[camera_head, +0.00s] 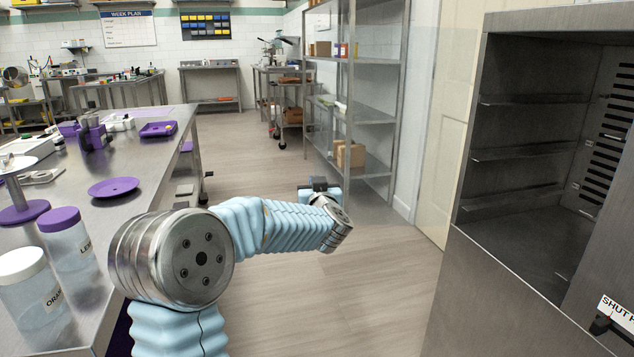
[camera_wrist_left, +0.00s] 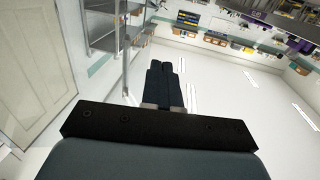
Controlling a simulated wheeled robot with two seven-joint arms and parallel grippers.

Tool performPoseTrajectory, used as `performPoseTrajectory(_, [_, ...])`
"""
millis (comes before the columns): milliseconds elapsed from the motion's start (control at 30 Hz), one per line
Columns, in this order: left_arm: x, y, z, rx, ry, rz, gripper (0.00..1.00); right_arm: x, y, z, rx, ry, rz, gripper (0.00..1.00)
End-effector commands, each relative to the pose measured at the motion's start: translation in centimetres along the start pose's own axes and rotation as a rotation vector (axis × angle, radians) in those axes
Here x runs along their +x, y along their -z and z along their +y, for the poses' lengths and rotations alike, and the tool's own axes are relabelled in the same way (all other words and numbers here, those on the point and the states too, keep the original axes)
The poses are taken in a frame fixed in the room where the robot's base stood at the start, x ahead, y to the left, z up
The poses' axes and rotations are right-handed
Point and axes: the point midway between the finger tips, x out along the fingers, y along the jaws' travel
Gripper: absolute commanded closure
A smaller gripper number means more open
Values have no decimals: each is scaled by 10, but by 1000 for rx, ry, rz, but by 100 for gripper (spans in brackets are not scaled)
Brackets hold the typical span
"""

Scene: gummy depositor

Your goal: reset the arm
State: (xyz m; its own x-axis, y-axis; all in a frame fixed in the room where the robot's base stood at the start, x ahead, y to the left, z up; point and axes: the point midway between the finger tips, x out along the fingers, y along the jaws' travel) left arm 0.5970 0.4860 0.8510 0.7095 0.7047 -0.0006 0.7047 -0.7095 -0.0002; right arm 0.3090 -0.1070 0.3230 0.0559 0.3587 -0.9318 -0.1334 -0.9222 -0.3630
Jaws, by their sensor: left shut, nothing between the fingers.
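My left arm (camera_head: 265,225) reaches forward from the lower left over the floor, with its light blue sleeve and metal joints. Only a dark part of the left gripper (camera_head: 320,186) shows beyond the wrist in the head view. In the left wrist view the two dark fingers of the left gripper (camera_wrist_left: 164,66) lie together, shut and empty. They touch nothing. My right gripper is in neither view.
A steel table (camera_head: 150,200) on the left bears jars and a purple plate (camera_head: 113,187). A wire-post shelf rack (camera_head: 375,115) stands beyond the gripper. An open steel cabinet (camera_head: 470,270) stands at the right. The floor (camera_head: 300,300) between is clear.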

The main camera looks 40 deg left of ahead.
Motion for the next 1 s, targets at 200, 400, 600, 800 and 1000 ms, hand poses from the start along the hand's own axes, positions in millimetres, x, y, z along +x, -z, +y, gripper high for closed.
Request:
performPoseTrajectory(200, [-36, 0, -6, -1, -3, 1, 100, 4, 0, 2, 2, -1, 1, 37])
performPoseTrajectory(400, [-61, 0, -11, -1, -1, 0, 100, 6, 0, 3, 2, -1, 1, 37])
performPoseTrajectory(600, [-66, 0, -12, 0, -1, 0, 100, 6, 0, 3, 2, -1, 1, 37])
performPoseTrajectory(800, [-66, -20, 3, 16, -41, -26, 100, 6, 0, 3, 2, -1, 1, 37])
performPoseTrajectory(1000, [-84, -134, 74, 74, -262, -209, 100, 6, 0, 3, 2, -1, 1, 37])
